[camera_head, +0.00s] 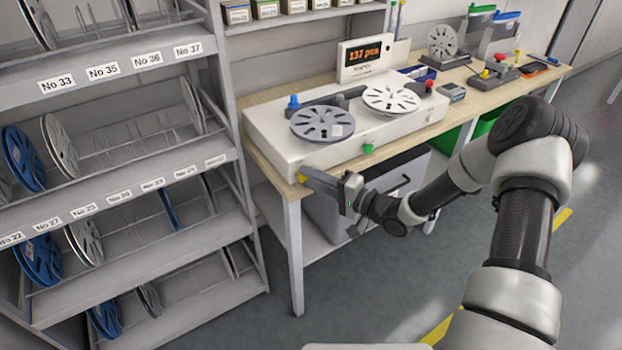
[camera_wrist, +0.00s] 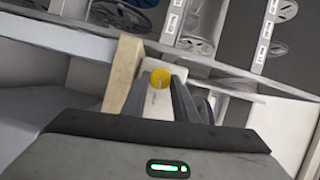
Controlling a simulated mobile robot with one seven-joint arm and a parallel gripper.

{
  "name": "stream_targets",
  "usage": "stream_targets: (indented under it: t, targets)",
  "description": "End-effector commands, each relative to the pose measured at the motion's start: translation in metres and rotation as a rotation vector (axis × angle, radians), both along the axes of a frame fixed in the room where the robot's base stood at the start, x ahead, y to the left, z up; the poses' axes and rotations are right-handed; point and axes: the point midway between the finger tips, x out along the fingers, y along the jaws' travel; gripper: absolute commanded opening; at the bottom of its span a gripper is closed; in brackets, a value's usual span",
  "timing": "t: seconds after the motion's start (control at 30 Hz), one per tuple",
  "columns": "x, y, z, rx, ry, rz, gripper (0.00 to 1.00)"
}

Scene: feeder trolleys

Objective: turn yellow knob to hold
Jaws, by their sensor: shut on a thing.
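The yellow knob (camera_head: 301,178) is on the front face of the white reel counter (camera_head: 275,152), near its left end. In the wrist view the round yellow knob (camera_wrist: 160,77) shows at the fingertips, with a pale line on its face. My gripper (camera_head: 308,174) reaches it from the right and is shut on it; in the wrist view my gripper (camera_wrist: 161,86) has a dark finger on each side. The fingers partly hide the knob in the head view. I cannot read any hold marking.
A green knob (camera_head: 368,148) is farther right on the same face. A blue knob (camera_head: 293,102) and a red knob (camera_head: 429,86) are on top, beside a grey reel (camera_head: 322,123) and a white reel (camera_head: 390,99). A display (camera_head: 365,57) reads 137 pcs. Reel shelves (camera_head: 130,200) stand close at left.

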Motion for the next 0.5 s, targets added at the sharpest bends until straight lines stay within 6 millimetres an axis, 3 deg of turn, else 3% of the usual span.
stream_targets:
  t: [0.5]
  targets:
    - [-0.0002,-0.0001,-0.0022,0.124,0.086,0.000,0.04]
